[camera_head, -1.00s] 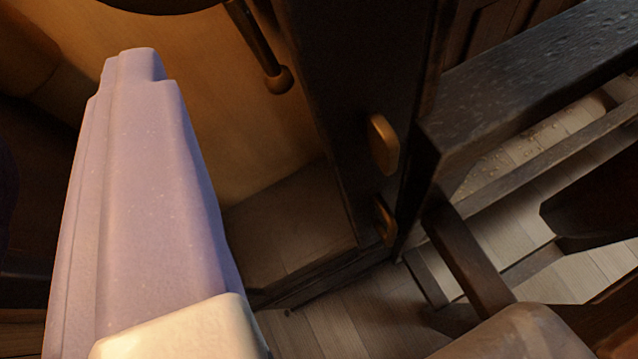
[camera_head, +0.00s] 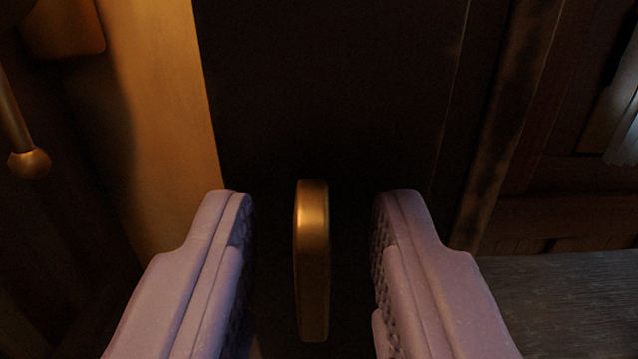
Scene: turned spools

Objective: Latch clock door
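The brass latch piece (camera_head: 312,262) stands upright on the dark wooden clock door frame (camera_head: 335,90). My gripper (camera_head: 308,210) is open, with one pale purple finger on each side of the latch. There is a gap between the latch and each finger, so neither touches it. The lit clock interior (camera_head: 165,120) shows to the left of the frame. A brass-ended rod (camera_head: 28,160) hangs at the far left.
Dark wooden panelling (camera_head: 560,180) stands to the right of the frame. A grey wooden surface (camera_head: 565,305) lies at the lower right, close to my right finger.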

